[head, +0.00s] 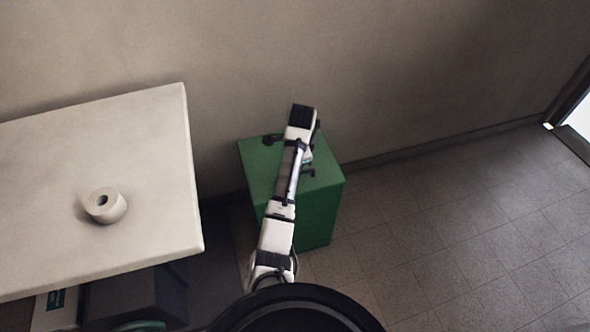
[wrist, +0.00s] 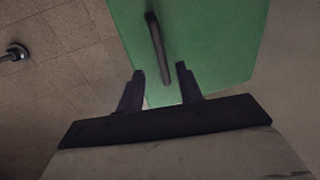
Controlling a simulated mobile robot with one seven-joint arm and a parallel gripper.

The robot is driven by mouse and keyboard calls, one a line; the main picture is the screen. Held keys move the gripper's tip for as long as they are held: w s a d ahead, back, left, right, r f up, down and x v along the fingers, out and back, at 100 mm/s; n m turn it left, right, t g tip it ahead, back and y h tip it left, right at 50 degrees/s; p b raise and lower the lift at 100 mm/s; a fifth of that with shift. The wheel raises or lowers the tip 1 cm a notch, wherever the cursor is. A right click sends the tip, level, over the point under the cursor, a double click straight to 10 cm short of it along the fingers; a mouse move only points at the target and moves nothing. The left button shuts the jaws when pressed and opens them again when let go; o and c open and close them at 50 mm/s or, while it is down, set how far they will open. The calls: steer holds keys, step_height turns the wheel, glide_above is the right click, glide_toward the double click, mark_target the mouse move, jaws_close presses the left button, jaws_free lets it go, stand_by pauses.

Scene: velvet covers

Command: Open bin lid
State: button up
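The green bin (head: 318,215) stands on the floor against the wall, its lid (head: 258,165) lying flat on top, so it looks shut. My arm reaches over it and hides part of the lid. In the wrist view the green lid (wrist: 215,45) carries a dark bar handle (wrist: 158,50). My gripper (wrist: 161,80) is open, its two dark fingers pointing toward the lid. The handle lies just beyond the fingertips, nearer the left finger, and its near end comes close to the gap between them. Nothing is held. Whether the fingers touch the lid cannot be told.
A pale table (head: 130,150) with a small round pot (head: 105,206) on it stands left of the bin. Dark boxes (head: 135,295) sit under it. Tiled floor (head: 450,220) to the right is clear. A dark round-ended object (wrist: 15,53) shows at the wrist view's left edge.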

steer(key=f, duration=0.3)
steer(key=w+f, duration=0.1)
steer(key=f, duration=0.2)
steer(key=shift+w+a+f, duration=0.1)
steer(key=shift+a+f, duration=0.05)
steer(key=shift+a, duration=0.05)
steer(key=shift+c, duration=0.2)
jaws_close()
